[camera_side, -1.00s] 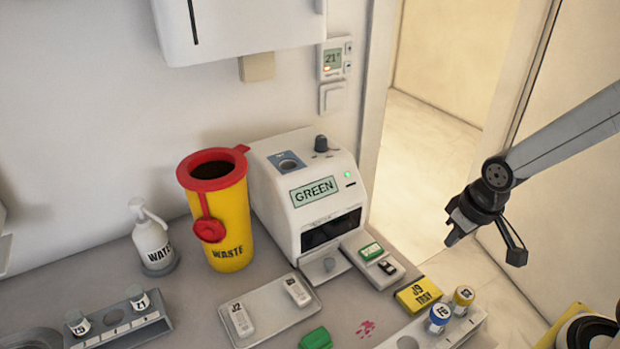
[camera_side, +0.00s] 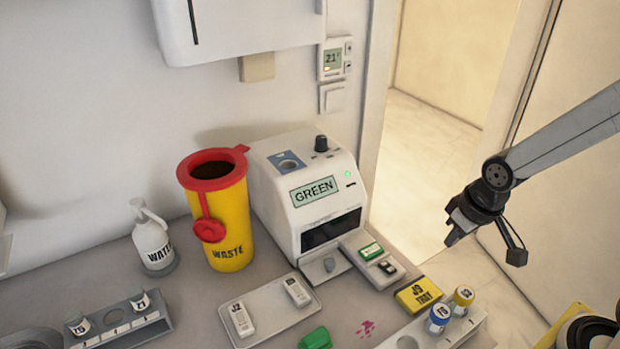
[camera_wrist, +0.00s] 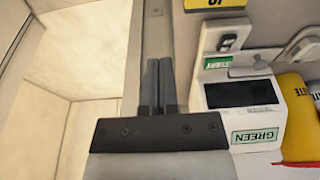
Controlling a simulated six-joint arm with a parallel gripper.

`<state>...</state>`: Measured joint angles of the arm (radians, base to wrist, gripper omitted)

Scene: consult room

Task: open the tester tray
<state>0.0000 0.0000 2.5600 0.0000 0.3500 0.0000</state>
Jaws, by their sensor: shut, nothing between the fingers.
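The tester (camera_side: 306,200) is a white box with a "GREEN" screen and a lit green lamp, standing against the wall. It also shows upside down in the wrist view (camera_wrist: 215,95). Low on its front is a dark window (camera_side: 331,231). Below that, a pale tray front (camera_side: 318,275) with a grey knob (camera_side: 329,264) juts out a little. How far the tray is out, I cannot tell. My gripper (camera_side: 451,240) is in the air to the right of the tester, well apart from the knob. Its fingers are together and empty in the wrist view (camera_wrist: 159,64).
Right of the tray front are a grey block (camera_side: 386,282) with a green START button and a yellow J9 box (camera_side: 418,295). A shallow tray (camera_side: 268,309) with white cassettes lies in front. A yellow waste bin (camera_side: 230,230) stands left. Vial racks flank the bench.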

